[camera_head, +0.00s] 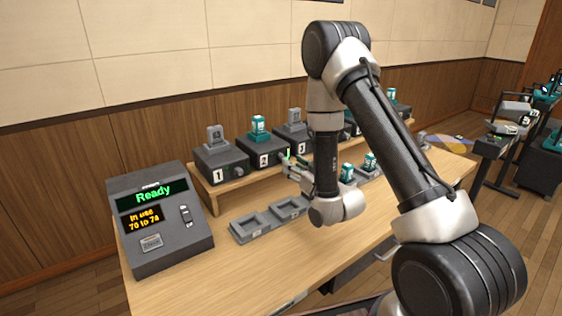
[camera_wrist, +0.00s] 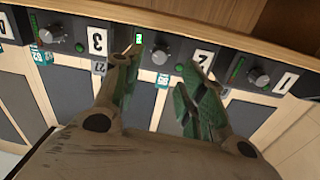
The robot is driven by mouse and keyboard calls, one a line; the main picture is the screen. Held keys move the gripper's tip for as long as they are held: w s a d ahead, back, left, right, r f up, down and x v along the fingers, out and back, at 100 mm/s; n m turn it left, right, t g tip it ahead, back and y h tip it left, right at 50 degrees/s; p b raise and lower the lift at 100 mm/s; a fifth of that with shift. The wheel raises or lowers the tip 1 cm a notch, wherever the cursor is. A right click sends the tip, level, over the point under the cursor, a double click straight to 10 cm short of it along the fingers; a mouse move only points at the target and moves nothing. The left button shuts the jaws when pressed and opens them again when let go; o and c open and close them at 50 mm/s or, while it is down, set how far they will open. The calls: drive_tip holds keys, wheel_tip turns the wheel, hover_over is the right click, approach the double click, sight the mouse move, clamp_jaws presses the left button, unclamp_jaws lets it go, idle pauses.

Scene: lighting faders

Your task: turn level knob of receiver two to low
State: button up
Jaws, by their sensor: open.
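Receiver two (camera_head: 258,146) is a dark box marked 2 on the raised wooden shelf, with a teal device on top. In the wrist view its front appears upside down, with the white label 2 (camera_wrist: 202,60) and a round grey level knob (camera_wrist: 160,55). My gripper (camera_wrist: 162,78) is open and empty. Its two green-padded fingertips lie either side of the knob in that view, apparently short of it; I cannot tell the exact gap. In the head view my gripper (camera_head: 291,163) is in front of receiver two, partly covering its right side.
Receiver one (camera_head: 220,162) and receiver three (camera_head: 292,135) stand close on either side. Empty grey trays (camera_head: 252,228) lie on the table below. A console (camera_head: 159,220) reading "Ready" and "In use 70 to 74" stands at the left.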

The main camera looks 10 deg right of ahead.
sight(282, 157)
drive_tip(key=x, duration=0.5)
drive_tip(key=shift+d, duration=0.1)
clamp_jaws()
